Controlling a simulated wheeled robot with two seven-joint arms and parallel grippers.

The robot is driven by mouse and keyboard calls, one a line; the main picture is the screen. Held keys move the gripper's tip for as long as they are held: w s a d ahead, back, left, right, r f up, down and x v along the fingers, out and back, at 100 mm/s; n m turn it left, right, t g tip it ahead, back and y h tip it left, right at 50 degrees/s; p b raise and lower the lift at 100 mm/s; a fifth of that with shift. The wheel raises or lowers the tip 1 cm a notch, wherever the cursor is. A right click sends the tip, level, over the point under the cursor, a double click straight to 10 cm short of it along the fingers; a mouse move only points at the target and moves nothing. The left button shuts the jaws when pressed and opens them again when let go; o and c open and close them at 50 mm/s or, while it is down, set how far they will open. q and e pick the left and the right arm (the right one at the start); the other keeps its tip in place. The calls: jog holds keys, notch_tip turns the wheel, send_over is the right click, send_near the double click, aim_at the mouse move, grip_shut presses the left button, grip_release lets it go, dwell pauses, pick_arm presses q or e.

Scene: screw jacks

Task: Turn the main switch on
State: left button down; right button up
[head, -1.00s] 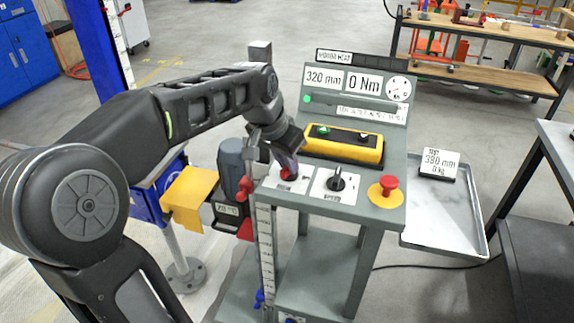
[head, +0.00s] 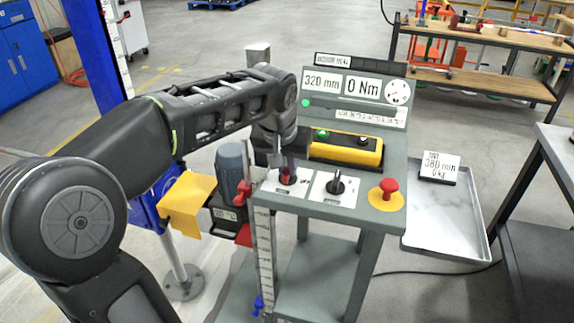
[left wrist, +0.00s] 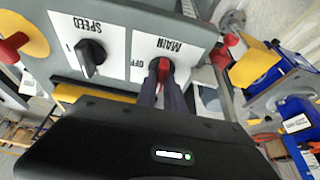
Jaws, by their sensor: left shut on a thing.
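The main switch (head: 287,176) is a red knob on a white plate at the left of the grey console's sloped panel. In the left wrist view the red knob (left wrist: 160,67) sits on a plate marked MAIN, with OFF lettered beside it. My left gripper (head: 283,166) comes down on the knob from above; in the left wrist view its two dark fingers (left wrist: 161,88) are shut on the knob and hide part of it. The knob's exact pointing direction cannot be told. My right gripper is not in view.
The black speed knob (head: 336,186) is just right of the main switch, then a red mushroom button (head: 389,188) on yellow. A yellow pendant box (head: 345,150) lies behind. A red clamp and ruler (head: 265,245) stand at the panel's left edge. A metal tray (head: 445,225) is at right.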

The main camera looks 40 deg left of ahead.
pick_arm(q)
jog(key=c, duration=1.4)
grip_release()
jog(key=shift+c, duration=0.2)
jog(key=v, duration=0.8)
jog(key=shift+f, duration=0.1)
